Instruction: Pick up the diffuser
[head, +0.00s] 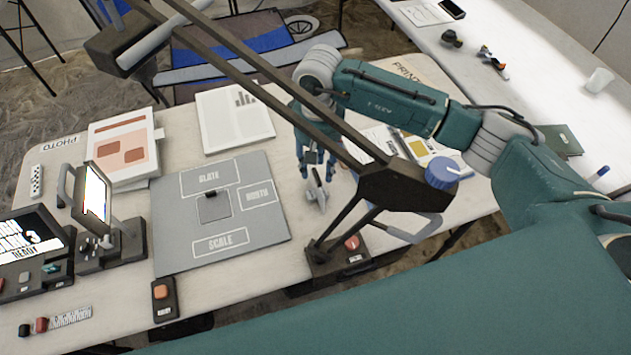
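I cannot tell for certain which thing is the diffuser. A pale bar (148,46) sits at the dark lamp head, at the upper left end of the lamp's long double arm (262,68). My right gripper (316,178) points down over the table, behind the lamp arm. Its teal fingers are close to a small grey pointed piece (317,194); I cannot tell whether they touch it or how far they are apart. The lamp arm partly hides this gripper. My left gripper is not in view.
Two screens (95,192) (28,243) stand at left. Papers (235,118) lie behind the mat. The lamp's joint with a blue knob (442,172) stands close to my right arm. Another table (545,75) is at upper right.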

